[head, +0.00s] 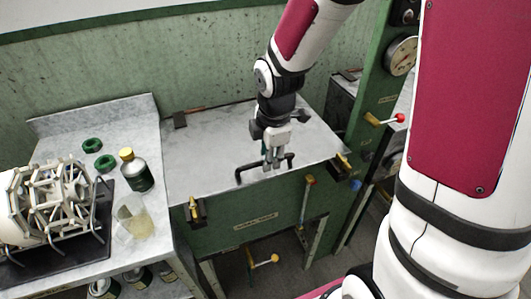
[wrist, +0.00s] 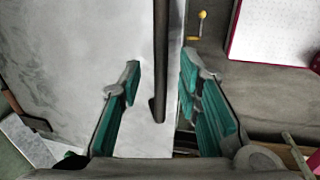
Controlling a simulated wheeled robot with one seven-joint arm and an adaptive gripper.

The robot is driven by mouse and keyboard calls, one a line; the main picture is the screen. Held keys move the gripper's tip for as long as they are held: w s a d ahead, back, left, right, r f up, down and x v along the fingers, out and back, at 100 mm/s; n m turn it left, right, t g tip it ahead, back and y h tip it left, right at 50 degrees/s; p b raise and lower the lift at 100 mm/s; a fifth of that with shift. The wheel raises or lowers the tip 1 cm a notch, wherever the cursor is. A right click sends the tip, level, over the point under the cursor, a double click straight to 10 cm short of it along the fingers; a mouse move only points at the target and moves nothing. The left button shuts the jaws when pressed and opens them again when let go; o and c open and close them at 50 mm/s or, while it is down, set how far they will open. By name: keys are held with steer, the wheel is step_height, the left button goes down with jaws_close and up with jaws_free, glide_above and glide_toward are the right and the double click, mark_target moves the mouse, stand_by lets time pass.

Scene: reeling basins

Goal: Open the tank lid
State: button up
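The tank lid (head: 225,140) is a flat grey metal plate lying shut on a green tank (head: 250,218). A black bar handle (head: 243,174) stands near its front edge. My gripper (head: 273,163) points down at the handle from above. In the wrist view the lid (wrist: 75,50) fills the left side, and the handle (wrist: 160,60) runs between the two teal-padded fingers of my gripper (wrist: 159,75). The fingers are open, with gaps on both sides of the bar. I cannot tell exactly how deep they reach around it.
Yellow-and-black latches stand at the tank's front left (head: 194,210) and front right (head: 343,163). A side bench holds a dark bottle (head: 136,172), a clear beaker (head: 133,217) and a cage-like reel (head: 50,203). A green post with a gauge (head: 401,56) and red-knobbed lever (head: 399,118) rises at right.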

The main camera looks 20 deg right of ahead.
steer(key=shift+f, duration=0.25)
jaws_close()
steer(key=shift+r, duration=0.15)
